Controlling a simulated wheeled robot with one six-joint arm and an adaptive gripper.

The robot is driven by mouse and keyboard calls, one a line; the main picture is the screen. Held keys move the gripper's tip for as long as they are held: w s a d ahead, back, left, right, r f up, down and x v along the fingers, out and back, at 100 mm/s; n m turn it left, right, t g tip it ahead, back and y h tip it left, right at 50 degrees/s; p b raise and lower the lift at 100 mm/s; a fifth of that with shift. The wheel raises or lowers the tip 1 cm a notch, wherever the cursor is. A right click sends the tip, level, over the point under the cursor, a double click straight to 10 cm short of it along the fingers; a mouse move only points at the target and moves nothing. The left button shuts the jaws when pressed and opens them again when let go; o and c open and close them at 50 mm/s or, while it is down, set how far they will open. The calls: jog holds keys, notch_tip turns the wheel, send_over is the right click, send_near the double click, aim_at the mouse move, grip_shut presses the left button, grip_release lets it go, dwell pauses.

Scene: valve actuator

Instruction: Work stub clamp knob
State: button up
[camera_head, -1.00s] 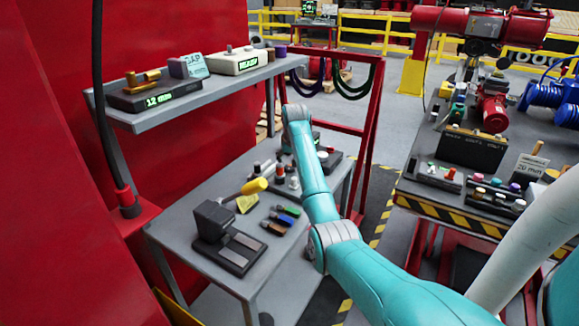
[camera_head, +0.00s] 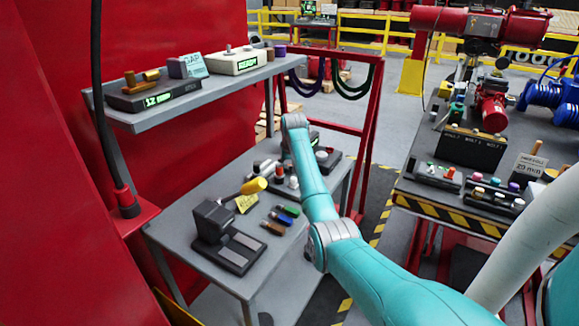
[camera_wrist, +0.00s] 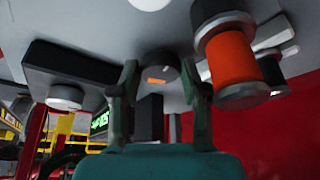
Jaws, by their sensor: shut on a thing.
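In the wrist view a dark round knob (camera_wrist: 160,68) with a short orange mark on its face sits between my fingertips. My gripper (camera_wrist: 160,80) is shut on it, with one finger on each side. I see no label that names it as the stub clamp knob. A dark block (camera_wrist: 149,118) shows behind it between the fingers. In the head view my arm reaches over the far part of the grey bench (camera_head: 190,262), and the gripper and knob are hidden behind the arm.
Close beside the fingers in the wrist view are an orange-banded cylinder (camera_wrist: 232,58) and a black box with a white knob (camera_wrist: 65,96). A shelf (camera_head: 205,92) overhangs the bench.

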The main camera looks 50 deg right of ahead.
jog(key=shift+m+h, duration=0.3)
jog(key=shift+m, duration=0.5)
jog(key=o, duration=1.1)
jog(key=shift+o, duration=0.2)
jog(key=v, duration=1.2)
jog(key=shift+w, duration=0.2)
